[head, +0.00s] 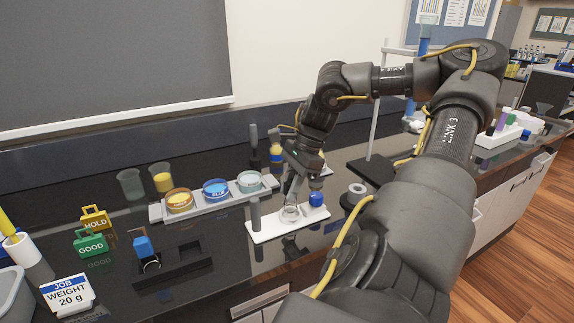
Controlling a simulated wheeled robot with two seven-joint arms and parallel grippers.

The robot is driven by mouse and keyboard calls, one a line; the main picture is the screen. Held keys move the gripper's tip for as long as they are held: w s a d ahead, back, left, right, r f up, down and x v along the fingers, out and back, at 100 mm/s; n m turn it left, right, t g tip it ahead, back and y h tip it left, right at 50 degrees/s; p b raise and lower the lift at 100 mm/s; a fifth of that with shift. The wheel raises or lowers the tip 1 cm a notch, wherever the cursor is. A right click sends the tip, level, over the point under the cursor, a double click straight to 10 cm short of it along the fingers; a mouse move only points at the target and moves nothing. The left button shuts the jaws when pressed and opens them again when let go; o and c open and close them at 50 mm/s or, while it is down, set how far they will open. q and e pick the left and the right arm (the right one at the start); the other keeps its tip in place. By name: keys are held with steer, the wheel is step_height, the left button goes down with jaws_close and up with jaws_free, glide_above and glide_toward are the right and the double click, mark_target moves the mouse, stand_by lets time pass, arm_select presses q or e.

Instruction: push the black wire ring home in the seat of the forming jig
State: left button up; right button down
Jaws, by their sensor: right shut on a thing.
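My right gripper (292,190) points down over a white base plate (262,231), which I take to be the forming jig. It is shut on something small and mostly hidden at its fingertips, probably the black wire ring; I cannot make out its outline. A pale round seat-like piece (289,214) is on the plate just below the fingertips. I cannot tell whether the held thing touches it. My left gripper is not in view.
A grey rack (157,213) of yellow and blue dishes lies behind left. HOLD (96,219) and GOOD (90,243) tags are farther left. A stand (373,170) rises behind my right arm.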

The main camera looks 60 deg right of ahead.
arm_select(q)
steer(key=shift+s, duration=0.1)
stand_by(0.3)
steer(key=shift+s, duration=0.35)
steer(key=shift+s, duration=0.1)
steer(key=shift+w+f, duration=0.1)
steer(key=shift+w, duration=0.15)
arm_select(e)
steer(key=shift+f, duration=0.15)
